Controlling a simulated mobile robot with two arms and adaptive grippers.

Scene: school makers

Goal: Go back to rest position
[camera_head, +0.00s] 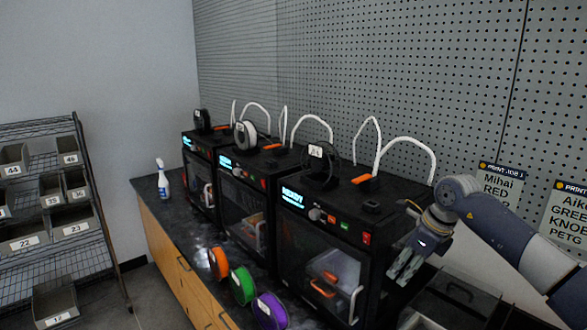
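My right arm comes in from the right edge, and my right gripper (402,272) points down beside the right side of the nearest black 3D printer (335,215). Its fingers are small and dark against the printer, so whether they are open or shut is unclear. No held object can be made out. My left gripper is not in view.
Several black printers stand in a row on a dark counter (150,190). Orange (218,263), green (243,286) and purple (270,311) spools lie along its front edge. A spray bottle (163,180) stands at its far end. A bin rack (60,215) is at left.

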